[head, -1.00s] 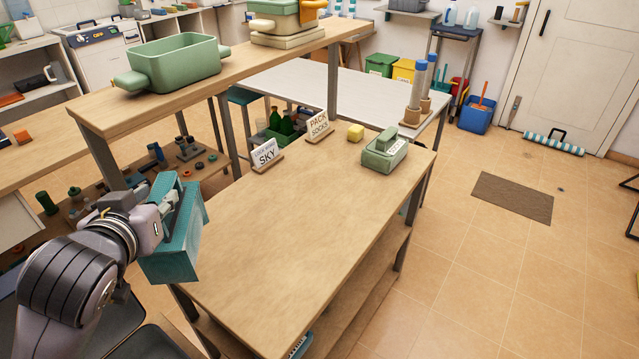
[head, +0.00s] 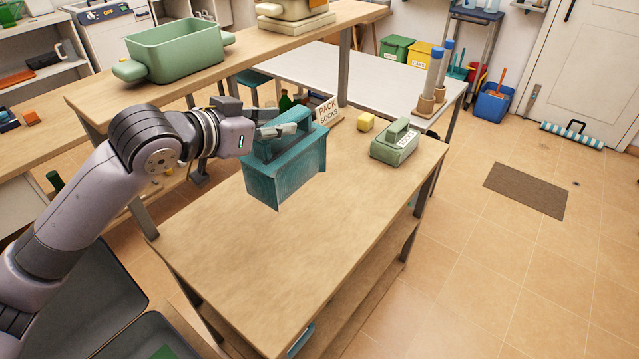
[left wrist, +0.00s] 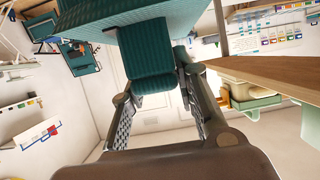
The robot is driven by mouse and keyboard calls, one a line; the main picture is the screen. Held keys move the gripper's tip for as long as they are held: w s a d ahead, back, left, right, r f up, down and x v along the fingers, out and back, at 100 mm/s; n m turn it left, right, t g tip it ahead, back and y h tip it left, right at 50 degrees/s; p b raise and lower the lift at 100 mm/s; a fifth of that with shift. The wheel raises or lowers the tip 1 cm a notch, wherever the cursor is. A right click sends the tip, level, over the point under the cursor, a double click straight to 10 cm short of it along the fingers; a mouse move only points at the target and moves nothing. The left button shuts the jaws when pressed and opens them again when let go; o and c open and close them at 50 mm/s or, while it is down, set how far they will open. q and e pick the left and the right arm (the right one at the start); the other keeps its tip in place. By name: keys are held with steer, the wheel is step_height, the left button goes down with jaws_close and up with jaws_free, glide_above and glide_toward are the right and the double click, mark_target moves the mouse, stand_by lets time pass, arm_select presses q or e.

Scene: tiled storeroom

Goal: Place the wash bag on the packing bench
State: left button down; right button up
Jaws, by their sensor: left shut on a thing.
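The teal wash bag (head: 285,178) is a boxy bag with a top handle. My left gripper (head: 280,131) is shut on its handle and holds it roughly upright over the far left part of the packing bench (head: 300,255). I cannot tell if there is a gap under the bag. In the left wrist view, the bag (left wrist: 150,14) fills the top and its ribbed handle part (left wrist: 150,75) lies between the fingers of my left gripper (left wrist: 165,95). The bag partly hides the signs behind it. My right gripper is not in view.
The bench's middle and near part are clear. A raised wooden shelf with a green tub (head: 178,52) stands behind.

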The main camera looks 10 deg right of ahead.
arm_select(q)
steer(key=shift+w+d+r, duration=0.1)
steer(key=shift+r, duration=0.1)
steer(key=shift+f, duration=0.4)
step_height(320, 180, down, 14)
steer(key=shift+d+f, duration=0.1)
steer(key=shift+f, duration=0.15)
step_height(320, 180, down, 5)
steer(key=shift+r, duration=0.2)
steer(key=shift+f, duration=0.1)
steer(key=c, duration=1.3)
jaws_free()
steer(key=shift+f, duration=0.1)
steer(key=shift+o, duration=0.3)
